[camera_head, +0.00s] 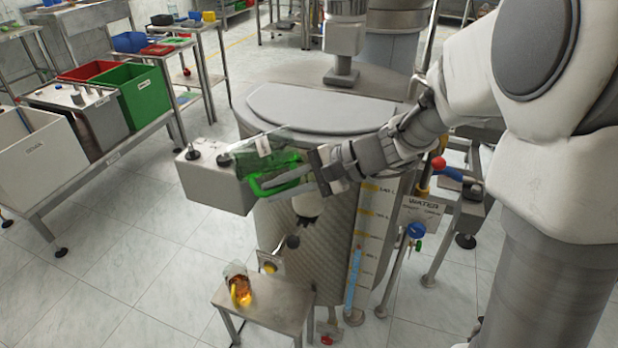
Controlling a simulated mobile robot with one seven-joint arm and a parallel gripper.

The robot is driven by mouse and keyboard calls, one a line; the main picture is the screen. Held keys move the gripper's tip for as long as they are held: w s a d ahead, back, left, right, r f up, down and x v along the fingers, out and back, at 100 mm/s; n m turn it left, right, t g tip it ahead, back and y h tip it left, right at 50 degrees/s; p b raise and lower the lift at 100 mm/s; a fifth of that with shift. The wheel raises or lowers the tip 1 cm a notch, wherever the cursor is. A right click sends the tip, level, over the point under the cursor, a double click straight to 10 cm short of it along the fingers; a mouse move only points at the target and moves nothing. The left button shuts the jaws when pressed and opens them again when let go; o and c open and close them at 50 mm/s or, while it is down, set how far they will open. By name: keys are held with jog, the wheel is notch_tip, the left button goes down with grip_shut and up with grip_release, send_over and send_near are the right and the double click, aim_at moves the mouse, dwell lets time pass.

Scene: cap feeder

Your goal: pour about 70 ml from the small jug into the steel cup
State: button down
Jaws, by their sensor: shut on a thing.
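My gripper (316,172) is shut on the green handle of a clear jug (262,152) that holds green liquid. The jug is tilted, nearly lying on its side, in front of the large vessel and over a grey control box. Another clear jug (241,288) with a yellow handle and amber liquid stands on the low steel table. I cannot tell from this view which of the two is the small jug. I cannot make out a steel cup. No stream of liquid is visible.
The large steel vessel (300,240) with a closed grey lid (322,108) stands in the centre. The control box (205,182) is at its left. The low table (283,303) has bare room. Red (92,70) and green (142,95) bins are at left. Water pipes and valves stand right.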

jog(key=shift+s+a+r+h+p, duration=0.1)
jog(key=shift+a+r+h+p, duration=0.25)
jog(key=shift+p, duration=0.8)
jog(key=shift+d+r+h+p, duration=0.1)
jog(key=shift+r+h+p, duration=0.35)
jog(key=shift+p, duration=0.5)
jog(key=shift+d+f+n+h+p, duration=0.15)
jog(key=shift+f+n+h+p, duration=0.2)
jog(key=shift+h+p, duration=0.35)
jog(key=shift+d+f+h, duration=0.15)
jog(key=shift+f+h, duration=0.25)
jog(key=shift+f, duration=0.25)
jog(key=shift+d+h+p, duration=0.1)
jog(key=shift+h+p, duration=0.4)
jog(key=shift+p, duration=0.15)
jog(key=shift+d+f+t+h, duration=0.1)
jog(key=shift+f+t+h, duration=0.2)
jog(key=shift+f, duration=0.05)
jog(key=shift+r+p, duration=0.15)
jog(key=shift+p, duration=0.75)
